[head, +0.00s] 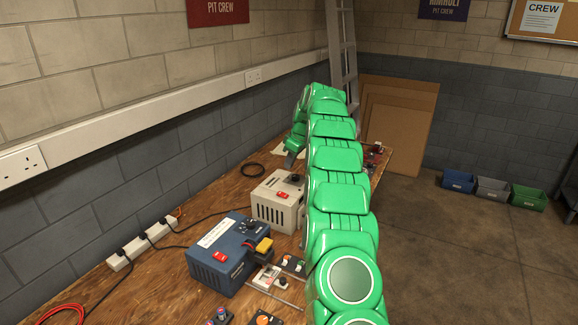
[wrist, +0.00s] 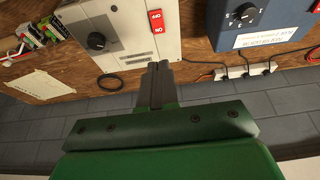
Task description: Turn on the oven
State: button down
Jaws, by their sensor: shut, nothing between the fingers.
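A beige-grey metal box with side vents (head: 268,207) stands on the workbench and is probably the oven; I see no label naming it. It has a red switch (head: 282,195) and a black knob (head: 296,178) on top. In the wrist view the box's face (wrist: 128,22) shows the red switch (wrist: 156,20), with "ON" lettering, and the knob (wrist: 96,41). My gripper (wrist: 158,66) is shut and empty, its tips near the box edge just below the switch in the picture. Contact cannot be told. In the head view my gripper (head: 290,160) is partly hidden behind my green arm.
A blue box (head: 222,265) with its own red switch stands nearer on the wooden bench (head: 150,285). A white power strip (head: 140,244) and cables run along the wall. Small controls lie at the front. Cardboard sheets (head: 400,125) and coloured bins (head: 492,189) stand beyond.

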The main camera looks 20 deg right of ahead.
aim_at(279, 193)
jog(key=x, duration=1.1)
jog(key=shift+s+d+f, duration=0.1)
jog(key=shift+s+f, duration=0.05)
jog(key=shift+f, duration=0.65)
